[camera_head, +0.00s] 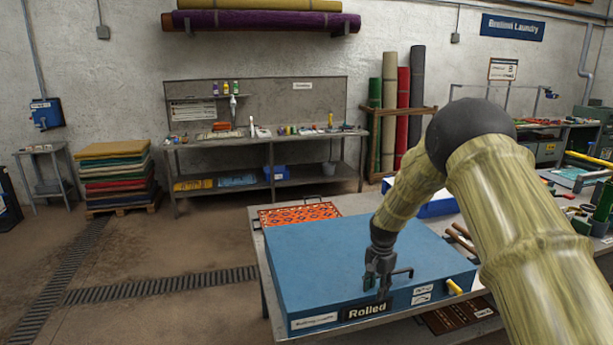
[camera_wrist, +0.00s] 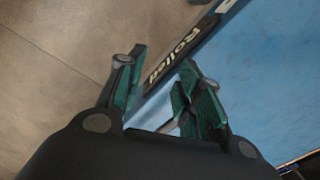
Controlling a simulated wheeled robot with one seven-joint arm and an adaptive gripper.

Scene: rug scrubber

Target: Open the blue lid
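The blue lid (camera_head: 325,255) is the wide flat top of a box on the table and lies closed. A "Rolled" sign (camera_head: 367,310) is on the box's front face, and it also shows in the wrist view (camera_wrist: 182,50). A dark handle (camera_head: 402,272) shows near the lid's front edge, just right of my gripper. My gripper (camera_head: 377,290) points down over that front edge. In the wrist view its green-padded fingers (camera_wrist: 160,95) are apart with nothing between them. The blue surface (camera_wrist: 262,85) lies to their right. Whether the fingers touch the lid or handle is unclear.
A yellow latch-like piece (camera_head: 454,286) is at the box's front right. An orange patterned rug (camera_head: 300,215) lies behind the box. The bare table edge (camera_head: 262,285) and open floor (camera_head: 150,320) are to the left. My arm hides part of the table's right side.

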